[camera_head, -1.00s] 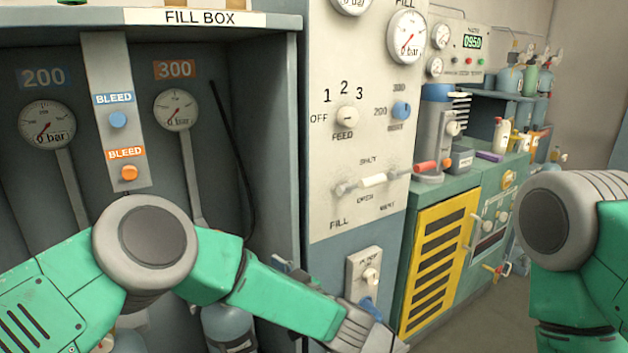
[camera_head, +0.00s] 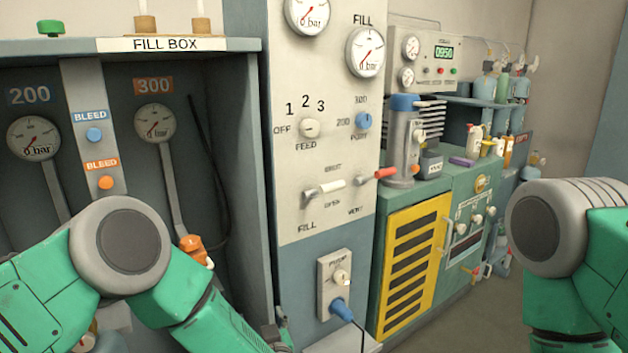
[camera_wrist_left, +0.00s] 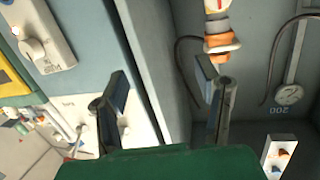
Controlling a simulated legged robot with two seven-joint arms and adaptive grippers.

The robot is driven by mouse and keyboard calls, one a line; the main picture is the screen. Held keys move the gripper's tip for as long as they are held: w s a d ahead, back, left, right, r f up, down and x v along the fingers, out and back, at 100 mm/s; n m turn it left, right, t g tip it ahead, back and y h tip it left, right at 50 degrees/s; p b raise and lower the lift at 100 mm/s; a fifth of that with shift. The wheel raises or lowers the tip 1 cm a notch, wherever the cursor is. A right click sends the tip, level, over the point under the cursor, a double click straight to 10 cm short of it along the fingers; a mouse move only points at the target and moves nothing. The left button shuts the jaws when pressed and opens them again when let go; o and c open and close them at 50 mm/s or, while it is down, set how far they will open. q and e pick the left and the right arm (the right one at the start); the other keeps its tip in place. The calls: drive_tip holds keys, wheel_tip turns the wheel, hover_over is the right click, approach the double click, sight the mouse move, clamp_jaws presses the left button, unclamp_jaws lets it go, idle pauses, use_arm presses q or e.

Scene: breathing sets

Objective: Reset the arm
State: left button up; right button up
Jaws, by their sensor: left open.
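My left arm, green with a grey joint, comes in from the left in the head view, in front of the fill box (camera_head: 90,55). Its forearm slopes down to the bottom edge, where the gripper is mostly cut off. In the left wrist view my left gripper (camera_wrist_left: 165,92) has its two dark fingers wide apart with nothing between them. Behind them are the cabinet side wall and the fill box interior. My right arm shows at the right edge of the head view; its gripper is out of frame.
An orange valve (camera_head: 190,243) hangs in the fill box; it shows beyond one finger in the wrist view (camera_wrist_left: 222,42). The control panel (camera_head: 290,215) has a white lever (camera_head: 325,187). A pump switch (camera_head: 335,285) sits below. A yellow grille (camera_head: 412,265) is right of it.

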use_arm(q)
drive_tip(key=s+a+f+m+g+h+p, duration=0.1)
drive_tip(key=s+a+f+m+g+h, duration=0.15)
drive_tip(key=s+f, duration=0.35)
drive_tip(key=s+a+f+m+g+h+p, duration=0.15)
drive_tip(key=s+a+f+g+h, duration=0.3)
drive_tip(key=s, duration=0.45)
drive_tip(key=s+a+g, duration=0.3)
drive_tip(key=s+a, duration=0.2)
drive_tip(key=s, duration=0.7)
drive_tip(key=s+a+g+y+p, duration=0.1)
drive_tip(key=s+a+g, duration=0.3)
drive_tip(key=s, duration=0.8)
drive_tip(key=shift+a+g, duration=0.3)
drive_tip(key=shift+a, duration=0.4)
drive_tip(key=shift+w+f, duration=0.1)
